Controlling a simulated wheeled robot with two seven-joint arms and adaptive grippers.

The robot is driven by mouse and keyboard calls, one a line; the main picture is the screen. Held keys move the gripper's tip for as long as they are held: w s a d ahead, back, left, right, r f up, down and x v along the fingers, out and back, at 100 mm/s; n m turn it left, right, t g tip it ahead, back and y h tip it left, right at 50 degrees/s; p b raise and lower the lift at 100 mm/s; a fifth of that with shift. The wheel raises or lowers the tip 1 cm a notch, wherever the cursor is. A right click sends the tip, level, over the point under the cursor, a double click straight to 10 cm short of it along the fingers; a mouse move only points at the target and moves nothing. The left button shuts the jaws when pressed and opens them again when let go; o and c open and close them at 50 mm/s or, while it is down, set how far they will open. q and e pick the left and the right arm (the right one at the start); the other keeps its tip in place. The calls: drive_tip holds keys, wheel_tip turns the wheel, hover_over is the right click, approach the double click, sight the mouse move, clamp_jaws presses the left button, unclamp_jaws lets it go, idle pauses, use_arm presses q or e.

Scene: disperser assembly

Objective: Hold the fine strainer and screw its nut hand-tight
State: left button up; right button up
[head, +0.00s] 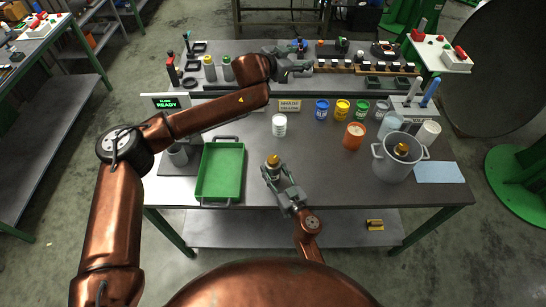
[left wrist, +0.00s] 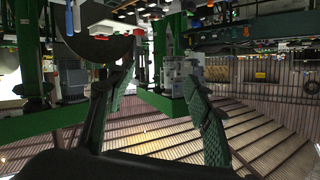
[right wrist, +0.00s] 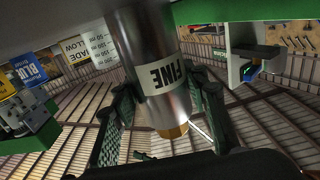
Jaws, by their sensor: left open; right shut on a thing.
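The fine strainer is a metal cylinder (head: 273,172) with a brass nut (head: 273,159) at its upper end, near the table's front edge in the head view. My right gripper (head: 279,187) is shut on it. In the right wrist view the strainer (right wrist: 148,50) carries a FINE label and shows inverted between the fingers, with the brass nut (right wrist: 172,131) at its lower end. Whether the nut is tight cannot be told. My left gripper (head: 298,62) is open over the back of the table, apart from the strainer. Its spread fingers (left wrist: 163,70) hold nothing in the left wrist view.
A green tray (head: 201,190) lies left of the strainer. A grey pot (head: 398,172) with a brass-topped part inside stands at the right, near an orange cup (head: 354,136) and several paint jars. A white cup (head: 279,125) stands behind the strainer. The tabletop around the strainer is clear.

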use_arm(q)
wheel_tip(320, 180, down, 6)
drive_tip(key=s+a+n+g+y, duration=0.2)
drive_tip(key=s+y, duration=0.1)
drive_tip(key=n+g+y, duration=0.1)
drive_tip(key=g+y, duration=0.5)
drive_tip(key=g, duration=0.3)
approach(273, 159)
wheel_tip(273, 159, down, 9)
drive_tip(key=shift+a+f, duration=0.1)
drive_tip(key=shift+a, duration=0.05)
drive_tip(key=shift+c, duration=0.7)
drive_tip(key=c, duration=1)
